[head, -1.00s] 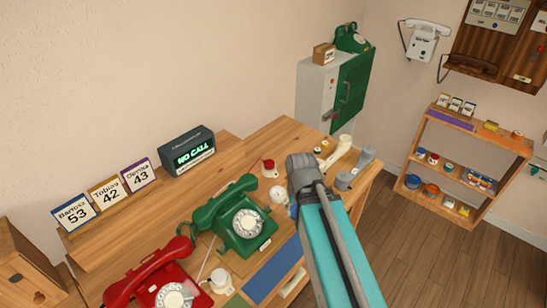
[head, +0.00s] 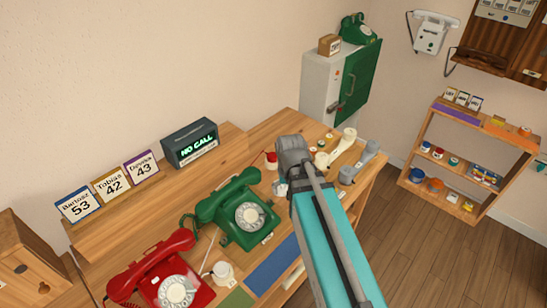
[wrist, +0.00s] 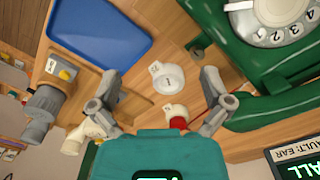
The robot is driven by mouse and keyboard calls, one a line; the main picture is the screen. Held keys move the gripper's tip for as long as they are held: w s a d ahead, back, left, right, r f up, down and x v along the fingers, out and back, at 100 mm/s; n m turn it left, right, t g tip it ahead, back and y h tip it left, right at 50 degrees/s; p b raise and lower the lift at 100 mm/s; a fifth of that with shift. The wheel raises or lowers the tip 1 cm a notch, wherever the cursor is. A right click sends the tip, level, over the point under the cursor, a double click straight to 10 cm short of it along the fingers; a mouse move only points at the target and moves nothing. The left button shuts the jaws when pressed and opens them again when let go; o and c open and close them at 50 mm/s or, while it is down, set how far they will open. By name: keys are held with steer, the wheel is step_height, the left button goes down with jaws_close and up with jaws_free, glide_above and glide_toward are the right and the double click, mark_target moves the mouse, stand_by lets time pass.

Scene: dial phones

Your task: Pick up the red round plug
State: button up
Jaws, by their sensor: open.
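The red round plug (head: 271,158) stands on the wooden desk, just left of my arm's grey end in the head view. In the wrist view its red part (wrist: 178,122) shows beside a white round part, low between my fingers and close to my teal gripper body. My gripper (wrist: 159,77) is open and empty, its fingers spread wide. A white round plug (wrist: 167,77) lies between the fingertips in the wrist view, nearer the tips than the red one. I cannot tell the height of the fingers above the desk. In the head view my fingers are mostly hidden behind my arm.
A green dial phone (head: 240,210) and a red one (head: 165,275) stand left of my arm. A blue mat (wrist: 100,32) lies nearby. Grey (head: 358,163) and cream (head: 336,148) handset-like pieces stand to the right. A NO CALL display (head: 191,143) is behind.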

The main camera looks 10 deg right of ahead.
mark_target(273, 155)
steer(key=w+r+m+p, duration=0.2)
steer(key=w+m, duration=0.4)
steer(key=w, duration=0.6)
steer(key=w+r+m+p, duration=0.2)
steer(key=w+m, duration=0.5)
steer(key=w, duration=0.6)
steer(key=shift+w+r+m+p, duration=0.3)
steer(key=shift+r, duration=0.15)
steer(key=shift+d, duration=0.1)
step_height(273, 155, down, 9)
steer(key=b, duration=0.8)
steer(key=shift+r+b, duration=0.15)
steer(key=shift+b, duration=0.15)
steer(key=f+b, duration=0.3)
steer(key=shift+w+f, duration=0.25)
steer(key=shift+w, duration=0.1)
steer(key=shift+f+b, duration=0.85)
steer(key=shift+b, duration=0.25)
steer(key=shift+c, duration=0.3)
